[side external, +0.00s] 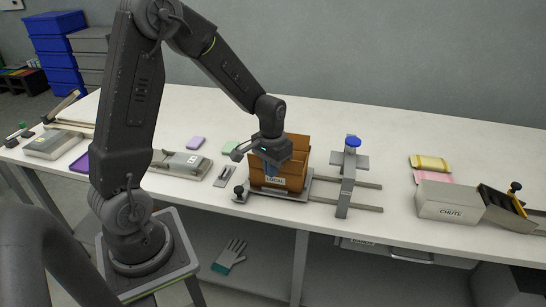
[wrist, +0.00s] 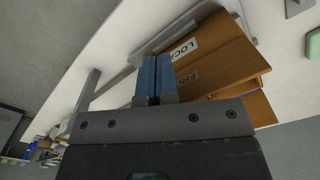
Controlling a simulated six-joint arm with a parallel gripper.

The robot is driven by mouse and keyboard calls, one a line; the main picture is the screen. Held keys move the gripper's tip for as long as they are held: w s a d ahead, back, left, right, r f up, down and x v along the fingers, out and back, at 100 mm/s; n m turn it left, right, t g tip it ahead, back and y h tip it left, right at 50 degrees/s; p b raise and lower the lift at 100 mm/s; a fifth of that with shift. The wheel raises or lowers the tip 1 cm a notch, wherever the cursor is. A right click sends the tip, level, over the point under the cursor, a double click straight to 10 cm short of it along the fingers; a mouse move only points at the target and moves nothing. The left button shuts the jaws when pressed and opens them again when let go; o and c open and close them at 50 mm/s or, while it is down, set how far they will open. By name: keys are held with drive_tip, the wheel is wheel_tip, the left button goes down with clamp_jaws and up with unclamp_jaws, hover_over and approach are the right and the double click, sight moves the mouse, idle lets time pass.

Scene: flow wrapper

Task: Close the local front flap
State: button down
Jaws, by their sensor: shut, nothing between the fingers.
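The brown carton (side external: 294,183) marked LOCAL stands on a grey fixture near the table's front edge. Brown panels rise at its top and right, partly behind my wrist. The wrist view shows the LOCAL label (wrist: 183,48) and a brown panel (wrist: 225,62) with a label starting "FR" (wrist: 187,78), partly cut off by my gripper. My gripper (side external: 271,172) points down at the front of the carton. Its blue fingers (wrist: 152,72) are together and empty, close beside the labelled face. I cannot tell whether they touch it. The flap's exact angle is unclear.
A clamp-like post with a blue knob (side external: 353,142) stands on rails right of the carton. A small black-knobbed lever (side external: 239,190) is at its front left. Green and purple pads lie to the left.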

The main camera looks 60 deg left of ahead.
drive_tip(key=shift+w+a, duration=1.25)
drive_tip(key=r, duration=0.3)
drive_tip(key=shift+s+d+r, duration=0.3)
drive_tip(key=shift+s+d, duration=0.1)
drive_tip(key=w+a+r, duration=0.3)
drive_tip(key=shift+w+a+f, duration=0.15)
drive_tip(key=shift+f, duration=2.45)
